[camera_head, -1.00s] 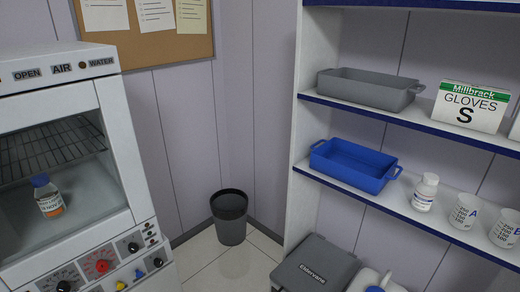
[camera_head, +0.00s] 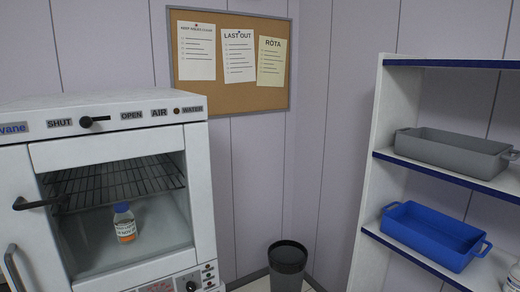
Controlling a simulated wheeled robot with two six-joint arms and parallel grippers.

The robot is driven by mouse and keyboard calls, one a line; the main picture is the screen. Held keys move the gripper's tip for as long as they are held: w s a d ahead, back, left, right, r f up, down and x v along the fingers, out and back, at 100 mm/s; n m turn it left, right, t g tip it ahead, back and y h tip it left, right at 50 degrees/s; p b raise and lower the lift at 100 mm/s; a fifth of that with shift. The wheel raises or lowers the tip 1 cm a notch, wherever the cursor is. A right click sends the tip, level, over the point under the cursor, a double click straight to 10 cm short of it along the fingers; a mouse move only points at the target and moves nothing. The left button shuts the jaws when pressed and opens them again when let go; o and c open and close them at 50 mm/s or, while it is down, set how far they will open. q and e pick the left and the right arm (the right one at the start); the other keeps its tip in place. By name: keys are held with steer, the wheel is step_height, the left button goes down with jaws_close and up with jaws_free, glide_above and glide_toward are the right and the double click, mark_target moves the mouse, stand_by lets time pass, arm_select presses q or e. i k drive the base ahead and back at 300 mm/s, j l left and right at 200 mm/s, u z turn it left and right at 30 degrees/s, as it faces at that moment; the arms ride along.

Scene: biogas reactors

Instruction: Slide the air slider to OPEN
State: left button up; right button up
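The air slider (camera_head: 95,121) is a black knob on a slot along the top front of the white cabinet (camera_head: 100,105). It sits between the SHUT label (camera_head: 60,124) on the left and the OPEN label (camera_head: 131,116) on the right, apart from both labels. The AIR label (camera_head: 159,113) is to the right of OPEN. Neither of my grippers shows in the head view.
The cabinet has a window with a wire rack (camera_head: 115,182) and a blue-capped bottle (camera_head: 124,223) inside. Shelves (camera_head: 440,173) with grey and blue trays are at the right.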

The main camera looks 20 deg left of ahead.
mark_target(86, 122)
steer(key=u, duration=1.5)
steer(key=j+z, duration=0.25)
steer(key=j, duration=0.15)
